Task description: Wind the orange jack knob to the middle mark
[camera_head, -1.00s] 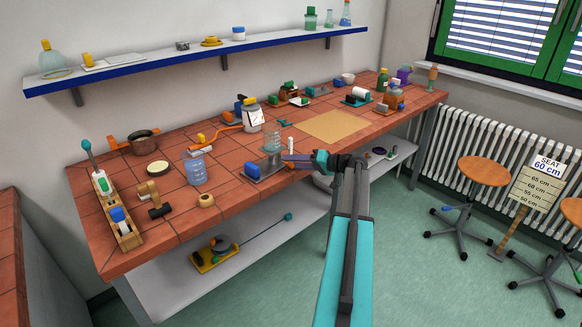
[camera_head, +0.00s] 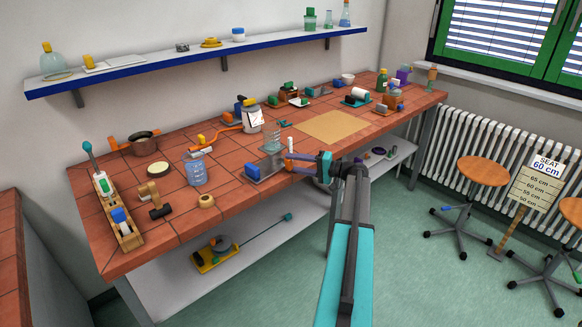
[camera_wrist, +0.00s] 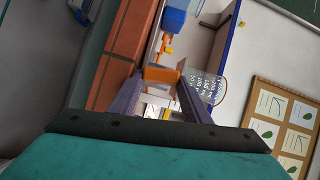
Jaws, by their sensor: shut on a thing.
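My gripper (camera_wrist: 160,82) is shut on the knob, one finger on each side. In the head view my gripper (camera_head: 297,158) reaches in from the right. A white upright piece (camera_head: 290,145) stands beside the jack. The marks are too small to read.
A blue measuring beaker (camera_head: 196,173) and an orange-handled pan (camera_head: 143,144) stand to the left. A tan mat (camera_head: 335,126) leaves clear room to the right. A lower shelf (camera_head: 265,231) holds a yellow-based device (camera_head: 213,257). Stools (camera_head: 483,171) stand at the right.

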